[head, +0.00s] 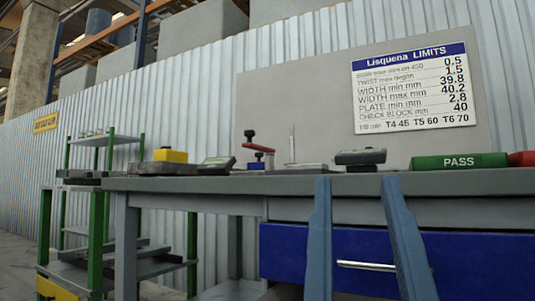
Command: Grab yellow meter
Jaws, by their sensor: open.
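A small yellow block-shaped object (171,156), the only yellow item on the bench top, sits at the left part of the grey bench (225,184). It appears to rest on or just behind a low grey piece; no display or markings on it can be read, so I cannot confirm it is the meter. My gripper (356,183) shows as two blue fingers rising from the bottom, right of centre. They are spread apart with nothing between them. They are in front of the bench's edge and drawer, well right of the yellow object.
A blue drawer (290,252) is below. A green-post rack (98,210) stands left.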

